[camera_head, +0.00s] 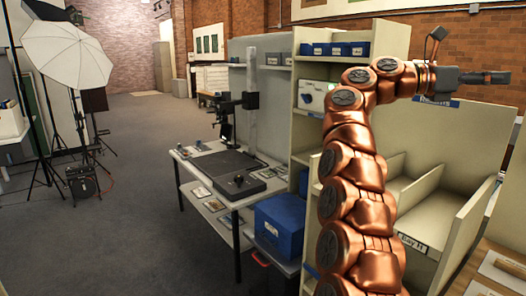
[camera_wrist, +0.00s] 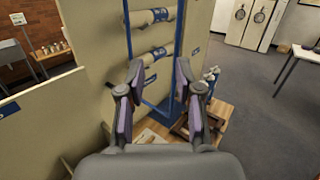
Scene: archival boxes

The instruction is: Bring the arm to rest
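My copper arm rises on the right side of the head view, bends near its top and reaches out to the right. My gripper (camera_head: 497,77) is at its end, held level, high in front of the brick wall and above the beige shelf unit. In the wrist view my gripper (camera_wrist: 160,95) shows two fingers with purple pads set well apart, with nothing between them. Beyond the fingers stands a blue rack (camera_wrist: 172,55) with white rolls on it, apart from the fingers as far as I can tell.
A beige compartment unit (camera_head: 462,152) stands close behind and right of my arm. A table (camera_head: 200,157) with a black copy stand and a blue box (camera_head: 280,222) are left of it. A white umbrella light (camera_head: 66,55) stands far left. Grey floor (camera_head: 145,200) between is clear.

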